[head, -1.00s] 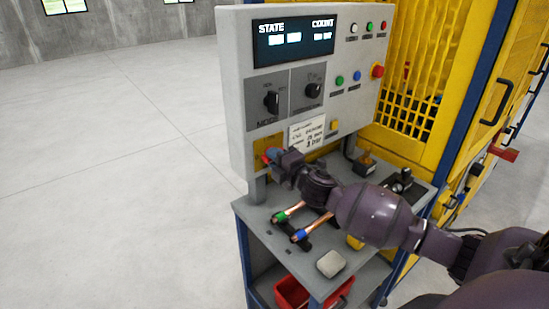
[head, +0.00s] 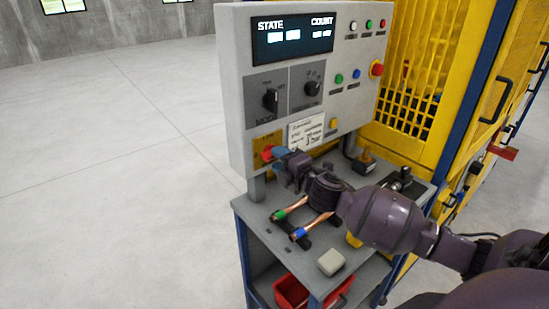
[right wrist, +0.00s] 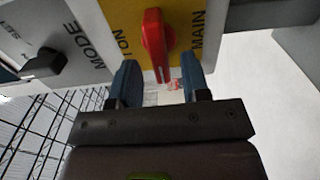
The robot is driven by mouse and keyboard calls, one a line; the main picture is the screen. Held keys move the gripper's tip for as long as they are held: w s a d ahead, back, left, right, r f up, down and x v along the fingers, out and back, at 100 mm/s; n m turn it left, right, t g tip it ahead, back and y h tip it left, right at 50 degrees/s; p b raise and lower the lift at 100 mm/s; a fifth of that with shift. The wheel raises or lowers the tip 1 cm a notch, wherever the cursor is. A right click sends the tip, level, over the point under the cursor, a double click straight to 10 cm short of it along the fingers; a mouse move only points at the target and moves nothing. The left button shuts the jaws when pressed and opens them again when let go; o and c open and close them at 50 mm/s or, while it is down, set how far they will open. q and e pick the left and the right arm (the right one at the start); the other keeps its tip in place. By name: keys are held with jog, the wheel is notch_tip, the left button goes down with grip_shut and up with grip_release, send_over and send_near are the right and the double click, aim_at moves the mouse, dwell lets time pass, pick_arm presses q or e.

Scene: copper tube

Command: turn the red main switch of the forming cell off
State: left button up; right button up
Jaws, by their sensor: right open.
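The red main switch (right wrist: 154,38) sits on a yellow plate (right wrist: 124,18) lettered MAIN and ON in the right wrist view. Its handle lies nearly upright in that picture. In the head view the red switch (head: 267,153) shows at the lower left of the grey control panel. My right gripper (right wrist: 160,78) is open, with its two blue fingertips on either side of the switch's lower end and a gap visible to each. In the head view my right gripper (head: 277,156) is just right of the switch, partly covering its plate. My left gripper is not in view.
The MODE knob (head: 270,100) is above the switch. A shelf (head: 262,226) below holds copper tubes (head: 291,209) with coloured ends and a pale block (head: 331,262). A red bin (head: 290,292) stands underneath. Yellow guarding (head: 425,60) stands at the right. Floor at left is clear.

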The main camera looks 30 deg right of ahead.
jog(key=s+b, duration=0.1)
jog(key=s, duration=0.7)
jog(key=shift+d, duration=0.3)
jog(key=shift+s, duration=0.1)
